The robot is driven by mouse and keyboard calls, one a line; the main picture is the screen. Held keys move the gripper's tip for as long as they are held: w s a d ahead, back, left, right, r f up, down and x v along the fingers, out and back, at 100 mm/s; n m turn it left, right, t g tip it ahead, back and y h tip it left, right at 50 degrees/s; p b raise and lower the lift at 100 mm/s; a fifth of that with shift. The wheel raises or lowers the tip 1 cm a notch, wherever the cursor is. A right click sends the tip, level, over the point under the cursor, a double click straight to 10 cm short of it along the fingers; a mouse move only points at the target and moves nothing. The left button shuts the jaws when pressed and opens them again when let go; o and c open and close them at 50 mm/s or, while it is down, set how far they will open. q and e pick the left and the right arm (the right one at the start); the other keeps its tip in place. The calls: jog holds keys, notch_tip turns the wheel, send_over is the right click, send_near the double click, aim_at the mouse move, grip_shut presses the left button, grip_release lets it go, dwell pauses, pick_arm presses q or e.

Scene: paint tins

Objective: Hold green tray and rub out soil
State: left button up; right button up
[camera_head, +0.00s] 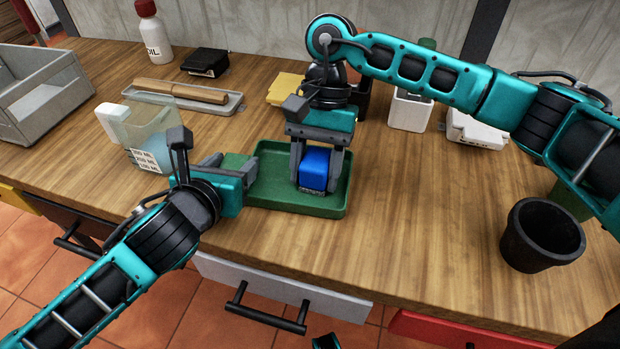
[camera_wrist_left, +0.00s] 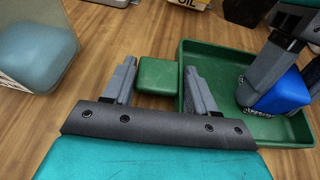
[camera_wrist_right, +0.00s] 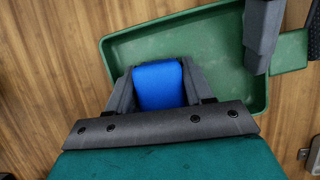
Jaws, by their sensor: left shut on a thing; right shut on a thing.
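The green tray (camera_head: 281,203) lies flat on the wooden worktop, with a flat tab (camera_wrist_left: 158,77) on its left side. My left gripper (camera_head: 232,164) has its fingers on either side of this tab and is shut on it. My right gripper (camera_head: 316,172) points down into the tray, shut on a blue block (camera_head: 314,167) with a greyish underside. The block also shows in the right wrist view (camera_wrist_right: 158,86), low at the tray floor; contact beneath it is hidden. Faint pale smudges (camera_wrist_right: 190,48) show on the tray floor; I cannot tell whether they are soil.
A clear beaker (camera_head: 148,135) stands left of the tray, near my left gripper. A black pot (camera_head: 540,236) is right. The worktop just right of the tray is clear.

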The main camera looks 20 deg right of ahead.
aim_at(308, 163)
pick_arm(q)
jog(key=shift+s+f, duration=0.1)
jog(key=shift+f, duration=0.25)
pick_arm(e)
jog(key=shift+s+d, duration=0.2)
jog(key=shift+d, duration=0.2)
jog(key=shift+a, duration=0.1)
jog(key=shift+w+a, duration=0.5)
jog(key=shift+a, duration=0.3)
jog(key=shift+w+a, duration=0.45)
jog(key=shift+a, duration=0.35)
jog(key=shift+d, duration=0.1)
jog(key=shift+s+d+r, duration=0.2)
jog(key=shift+s+d, duration=0.35)
jog(key=shift+d, duration=0.25)
jog(key=shift+r, duration=1.55)
